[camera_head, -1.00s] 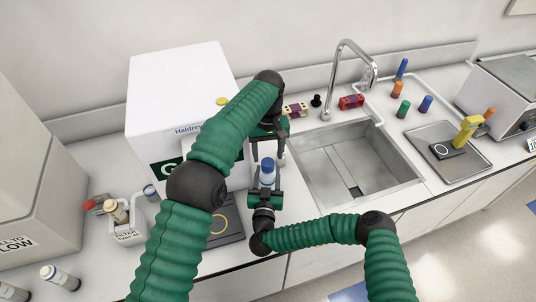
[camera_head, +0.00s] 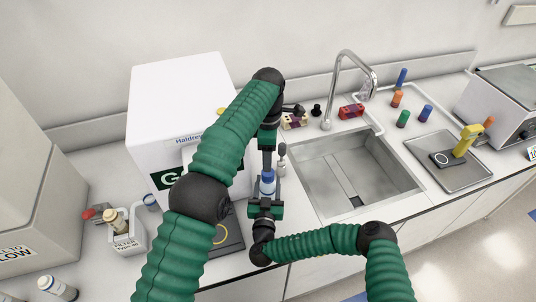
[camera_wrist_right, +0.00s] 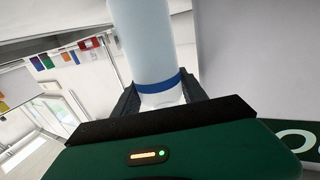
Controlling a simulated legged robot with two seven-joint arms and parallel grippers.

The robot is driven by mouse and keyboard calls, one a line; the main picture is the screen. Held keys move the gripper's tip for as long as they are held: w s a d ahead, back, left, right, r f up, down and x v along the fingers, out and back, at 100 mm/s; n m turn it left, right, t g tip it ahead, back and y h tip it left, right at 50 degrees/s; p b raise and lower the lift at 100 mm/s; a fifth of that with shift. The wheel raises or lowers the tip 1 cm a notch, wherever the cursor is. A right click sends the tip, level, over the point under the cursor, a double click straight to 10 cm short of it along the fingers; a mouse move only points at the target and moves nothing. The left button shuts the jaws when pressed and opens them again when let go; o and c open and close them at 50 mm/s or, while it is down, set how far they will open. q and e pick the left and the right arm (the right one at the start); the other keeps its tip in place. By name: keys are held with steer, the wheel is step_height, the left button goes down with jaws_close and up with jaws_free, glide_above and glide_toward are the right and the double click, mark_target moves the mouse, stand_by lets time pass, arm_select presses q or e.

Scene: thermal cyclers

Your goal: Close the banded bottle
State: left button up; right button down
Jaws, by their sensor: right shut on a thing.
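The banded bottle (camera_head: 267,186) is a pale cylinder with blue on it, held upright in front of the white machine. In the right wrist view the pale bottle (camera_wrist_right: 143,35) has a blue band near the fingers. My right gripper (camera_head: 266,203) is shut around it; its dark fingers (camera_wrist_right: 160,95) grip both sides. My left gripper (camera_head: 274,160) points down from above, its fingers at the bottle's top. Whether they touch it, and whether a cap is there, I cannot tell.
The white machine (camera_head: 172,90) stands behind my left arm. The sink (camera_head: 335,155) with its faucet (camera_head: 345,75) lies to the right. A filter caddy (camera_head: 125,240) with a bottle stands at left. Several coloured tubes and a grey tray (camera_head: 470,172) lie at right.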

arm_select(q)
steer(key=shift+f, duration=0.2)
glide_above(268, 188)
steer(key=w, duration=0.2)
step_height(268, 188, down, 8)
steer(key=shift+w+r, duration=0.1)
jaws_close()
steer(key=m, duration=1.3)
